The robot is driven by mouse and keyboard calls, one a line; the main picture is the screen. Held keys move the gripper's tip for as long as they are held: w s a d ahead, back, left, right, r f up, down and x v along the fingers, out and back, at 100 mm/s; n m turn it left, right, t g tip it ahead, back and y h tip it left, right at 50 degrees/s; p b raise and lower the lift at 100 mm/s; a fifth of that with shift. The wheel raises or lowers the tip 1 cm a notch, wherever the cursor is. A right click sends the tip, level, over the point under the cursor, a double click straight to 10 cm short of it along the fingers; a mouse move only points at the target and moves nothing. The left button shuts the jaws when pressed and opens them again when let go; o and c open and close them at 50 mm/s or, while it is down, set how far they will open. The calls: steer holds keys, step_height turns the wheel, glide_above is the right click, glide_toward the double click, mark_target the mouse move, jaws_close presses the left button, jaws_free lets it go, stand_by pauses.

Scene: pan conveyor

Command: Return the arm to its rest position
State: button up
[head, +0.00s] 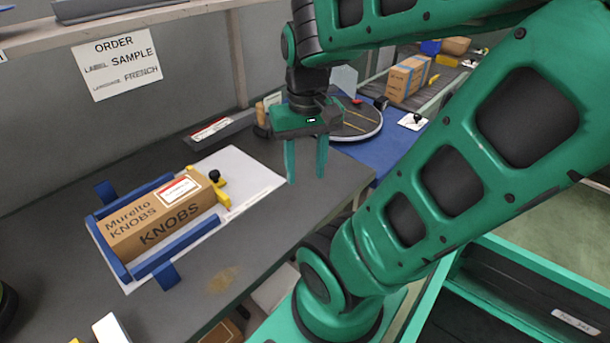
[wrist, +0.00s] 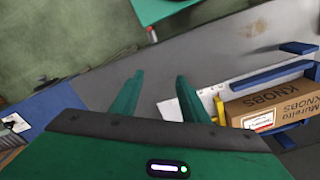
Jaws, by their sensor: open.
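My gripper (head: 306,160) hangs from my green arm above the right end of the grey table, with its two green fingers apart and nothing between them. The fingers (wrist: 160,95) also show open and empty in the wrist view. The gripper is to the right of a brown box marked Mureito KNOBS (head: 160,218) and apart from it. The box lies in a blue fixture (head: 118,262) on a white board, with a yellow stop at its right end. A red and white label is on its top. The box also shows in the wrist view (wrist: 275,105).
A sign reading ORDER SAMPLE, FRENCH (head: 117,64) hangs below a shelf (head: 150,18) at the upper left. A round turntable (head: 358,122) is behind the gripper. Another brown box (head: 408,78) stands farther back. A green bin (head: 490,290) is at the lower right.

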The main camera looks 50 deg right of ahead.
steer(key=shift+s+a+f, duration=0.2)
steer(key=shift+s+a, duration=0.15)
steer(key=shift+s, duration=0.2)
steer(key=shift+s+a+f, duration=0.15)
steer(key=shift+s+a, duration=0.15)
steer(key=shift+s, duration=0.2)
stand_by(0.5)
